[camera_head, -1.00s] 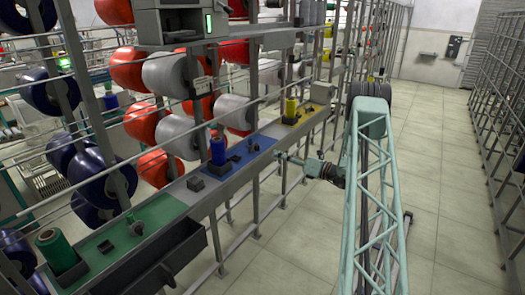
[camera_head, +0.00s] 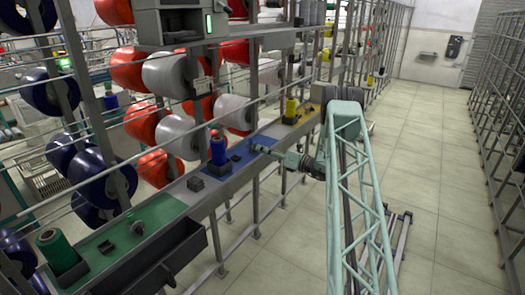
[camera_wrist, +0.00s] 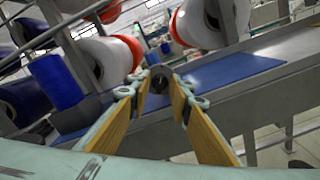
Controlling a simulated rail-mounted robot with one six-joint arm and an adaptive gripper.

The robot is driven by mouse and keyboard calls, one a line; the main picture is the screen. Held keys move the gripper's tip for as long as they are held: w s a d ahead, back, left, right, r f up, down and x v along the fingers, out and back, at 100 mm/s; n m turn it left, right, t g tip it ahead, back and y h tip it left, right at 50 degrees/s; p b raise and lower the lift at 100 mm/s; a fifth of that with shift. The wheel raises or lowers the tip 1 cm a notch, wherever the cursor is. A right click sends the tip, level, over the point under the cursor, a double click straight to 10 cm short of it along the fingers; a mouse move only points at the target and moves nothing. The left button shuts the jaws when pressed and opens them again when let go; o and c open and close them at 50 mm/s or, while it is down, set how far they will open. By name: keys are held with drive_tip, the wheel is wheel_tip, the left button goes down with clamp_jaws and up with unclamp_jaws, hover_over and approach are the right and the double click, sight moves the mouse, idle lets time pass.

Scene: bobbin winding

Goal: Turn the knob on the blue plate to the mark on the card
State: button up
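The blue plate (camera_head: 236,161) lies on the long grey shelf, between the green and yellow plates. It also shows in the wrist view (camera_wrist: 228,69). My gripper (camera_head: 256,148) is over the right part of the blue plate, coming in from the right. In the wrist view, its two yellow-padded fingers are apart. A dark round knob (camera_wrist: 160,80) shows beyond and between the fingertips; I cannot tell whether they touch it. In the head view, the gripper covers the knob's area. I cannot make out the card's mark in either view.
A blue bobbin (camera_head: 217,150) stands at the left of the blue plate. The green plate (camera_head: 155,213) and yellow plate (camera_head: 300,118) lie on either side. Rack posts and rods stand behind.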

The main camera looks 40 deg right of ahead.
drive_tip(key=shift+w, duration=0.1)
clamp_jaws()
drive_tip(key=shift+f+n+b, duration=0.1)
drive_tip(key=shift+n+b, duration=0.4)
drive_tip(key=shift+b, duration=0.15)
drive_tip(key=n+b, duration=0.6)
drive_tip(key=n, duration=0.1)
drive_tip(key=n+b, duration=0.6)
drive_tip(key=n, duration=0.2)
drive_tip(key=n+b, duration=0.6)
drive_tip(key=n, duration=0.1)
drive_tip(key=shift+a+n, duration=0.3)
drive_tip(key=shift+n, duration=0.1)
idle(0.5)
idle(0.3)
